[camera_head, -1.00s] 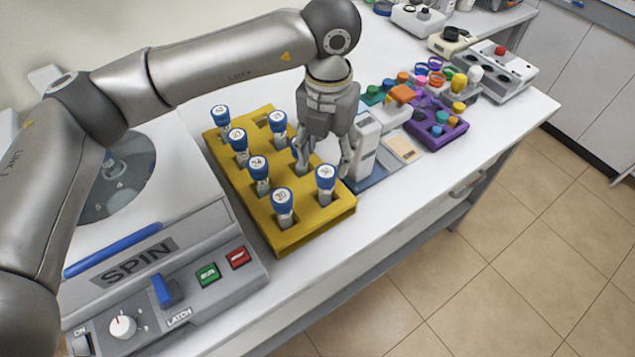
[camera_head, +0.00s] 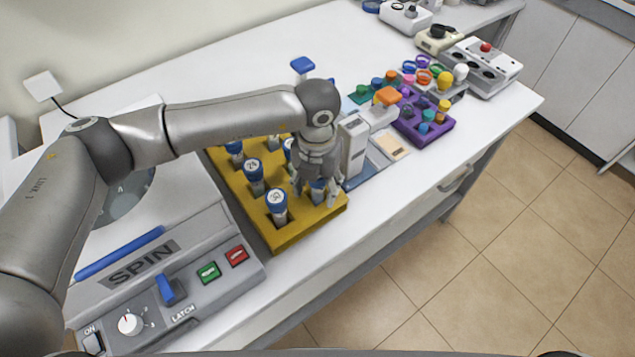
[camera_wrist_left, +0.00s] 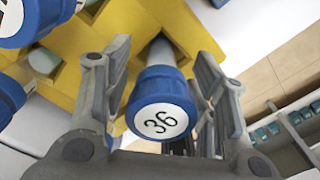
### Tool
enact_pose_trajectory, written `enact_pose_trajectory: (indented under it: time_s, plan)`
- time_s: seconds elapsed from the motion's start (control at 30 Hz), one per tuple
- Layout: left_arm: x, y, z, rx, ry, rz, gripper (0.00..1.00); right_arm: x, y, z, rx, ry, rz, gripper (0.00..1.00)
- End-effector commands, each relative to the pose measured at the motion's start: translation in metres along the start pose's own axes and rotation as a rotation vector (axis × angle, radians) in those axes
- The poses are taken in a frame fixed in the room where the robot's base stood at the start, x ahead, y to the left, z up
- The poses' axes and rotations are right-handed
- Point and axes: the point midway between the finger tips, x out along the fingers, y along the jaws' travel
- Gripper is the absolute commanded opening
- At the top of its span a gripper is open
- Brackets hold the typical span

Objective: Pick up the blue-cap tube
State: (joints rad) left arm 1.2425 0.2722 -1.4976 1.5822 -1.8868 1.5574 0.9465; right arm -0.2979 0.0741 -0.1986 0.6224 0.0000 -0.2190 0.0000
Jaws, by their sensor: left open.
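Several blue-cap tubes stand upright in a yellow rack, whose front face shows in the head view (camera_head: 310,229). My left gripper (camera_head: 315,194) is over the rack's front right corner, pointing down and open. A blue-cap tube (camera_head: 318,184) stands there, mostly hidden by the gripper. In the left wrist view, the blue-cap tube (camera_wrist_left: 160,112) labelled 36 lies between the open fingers (camera_wrist_left: 160,80), with a gap on each side. Its lower part sits in the rack. Another blue-cap tube (camera_head: 276,199) stands to the left. My right gripper is not in view.
A centrifuge marked SPIN (camera_head: 190,265) stands left of the rack. A grey-white device (camera_head: 355,145) stands close on the right. A purple rack (camera_head: 425,137) with colored caps is farther right. The table's front edge runs close to the yellow rack.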

Motion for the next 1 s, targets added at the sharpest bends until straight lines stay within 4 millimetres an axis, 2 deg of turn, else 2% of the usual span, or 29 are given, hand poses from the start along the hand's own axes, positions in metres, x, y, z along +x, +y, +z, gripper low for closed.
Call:
enact_pose_trajectory:
  time_s: [0.07,0.4,0.63,0.73,0.87,1.0]
  plan:
    - [0.000,0.000,0.000,0.000,0.000,0.000,0.51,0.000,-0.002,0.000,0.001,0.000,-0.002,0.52]
    - [-0.001,0.000,0.000,0.000,0.000,0.000,0.07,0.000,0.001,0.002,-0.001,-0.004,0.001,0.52]
    - [-0.002,0.000,0.000,0.000,-0.001,-0.001,0.06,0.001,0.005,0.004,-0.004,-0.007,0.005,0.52]
    - [-0.008,-0.001,0.001,0.000,-0.004,-0.002,0.06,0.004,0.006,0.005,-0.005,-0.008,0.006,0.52]
    - [-0.029,0.000,0.001,0.001,-0.006,0.000,0.06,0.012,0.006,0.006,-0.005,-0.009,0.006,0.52]
    - [-0.059,0.000,0.002,0.000,-0.006,-0.001,0.06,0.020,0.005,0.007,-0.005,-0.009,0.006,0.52]
